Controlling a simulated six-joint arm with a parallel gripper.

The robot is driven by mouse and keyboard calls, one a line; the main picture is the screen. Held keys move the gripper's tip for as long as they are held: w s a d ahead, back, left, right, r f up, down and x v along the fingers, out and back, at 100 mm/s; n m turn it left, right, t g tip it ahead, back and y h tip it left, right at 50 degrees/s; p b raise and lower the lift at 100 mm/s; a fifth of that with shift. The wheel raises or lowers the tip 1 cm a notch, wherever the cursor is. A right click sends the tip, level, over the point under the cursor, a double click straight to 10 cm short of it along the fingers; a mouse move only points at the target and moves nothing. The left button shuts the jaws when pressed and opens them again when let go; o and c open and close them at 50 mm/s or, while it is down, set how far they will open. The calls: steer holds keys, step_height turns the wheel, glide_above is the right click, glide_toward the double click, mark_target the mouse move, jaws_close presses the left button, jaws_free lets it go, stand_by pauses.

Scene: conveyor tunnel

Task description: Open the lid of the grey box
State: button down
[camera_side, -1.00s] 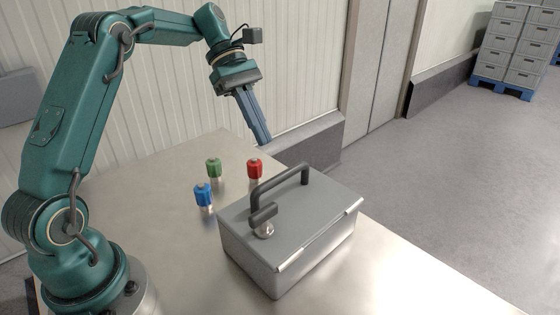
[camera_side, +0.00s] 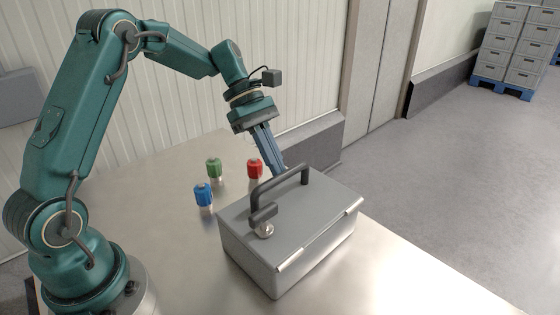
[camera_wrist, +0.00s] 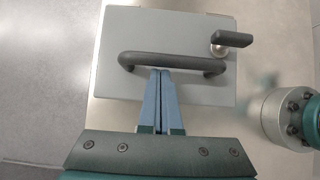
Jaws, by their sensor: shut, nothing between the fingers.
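The grey box (camera_side: 252,255) stands on the metal table with its lid (camera_side: 305,233) shut. A dark arched handle (camera_side: 277,180) rises from the lid. A dark latch lever (camera_side: 263,213) on a silver pivot sits near the handle's front end. In the wrist view the lid (camera_wrist: 150,27), handle (camera_wrist: 172,62) and lever (camera_wrist: 231,39) all show. My gripper (camera_side: 280,168) is shut and empty, its blue fingers tilted down behind the handle. In the wrist view the fingertips (camera_wrist: 160,72) lie at the handle's bar; I cannot tell whether they touch it.
A green knob (camera_side: 214,168), a blue knob (camera_side: 203,195) and a red knob (camera_side: 254,168) stand on the table left of and behind the box. The table (camera_side: 395,280) is clear to the right of the box. Stacked grey crates (camera_side: 510,45) stand far off on the floor.

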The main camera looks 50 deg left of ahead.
steer(key=shift+r, duration=0.1)
steer(key=shift+d+r+y, duration=0.2)
steer(key=shift+r+y, duration=0.15)
steer(key=shift+y, duration=0.05)
steer(key=shift+d+r, duration=0.1)
steer(key=shift+r, duration=0.1)
steer(key=shift+d+r+y, duration=0.45)
steer(key=shift+r+y, duration=0.35)
steer(key=d+r, duration=0.2)
steer(key=d, duration=0.5)
steer(key=d+r, duration=0.3)
steer(key=d, duration=0.5)
steer(key=shift+d+r+y, duration=0.15)
steer(key=shift+r+y, duration=0.2)
steer(key=shift+y, duration=0.05)
steer(key=shift+w, duration=0.1)
